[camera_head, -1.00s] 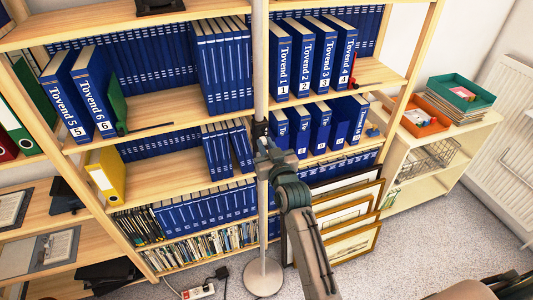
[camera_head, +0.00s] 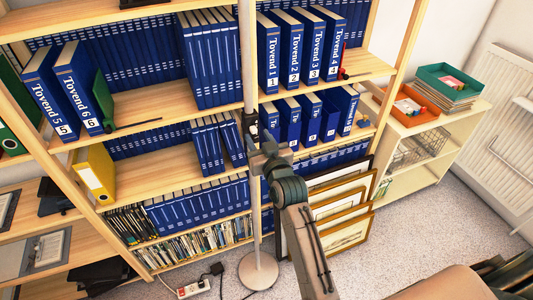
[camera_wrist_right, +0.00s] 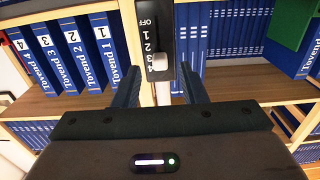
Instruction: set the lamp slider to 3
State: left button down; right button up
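The lamp's pole (camera_head: 247,60) stands in front of the bookshelf on a round base (camera_head: 258,270). Its dark slider panel (camera_wrist_right: 153,25) shows close up in the right wrist view, marked OFF, 1, 2, 3, 4 from top to bottom. The pale slider knob (camera_wrist_right: 160,60) sits low on the panel, beside about the 3, close to the 4. My right gripper (camera_wrist_right: 160,92) is open, with one finger on each side of the panel and a gap to the knob. In the head view my right gripper (camera_head: 266,150) is at the pole, small and partly hidden. My left gripper is not in view.
The bookshelf (camera_head: 150,103) with blue binders stands close behind the pole. Framed prints (camera_head: 345,215) lean at its foot. A low cabinet (camera_head: 418,170) with trays stands at the right. A power strip (camera_head: 193,288) lies near the lamp base. Carpet at the right is clear.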

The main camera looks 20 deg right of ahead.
jog(key=s+b, duration=0.3)
jog(key=s, duration=0.5)
jog(key=shift+s+d, duration=0.15)
jog(key=shift+s, duration=0.25)
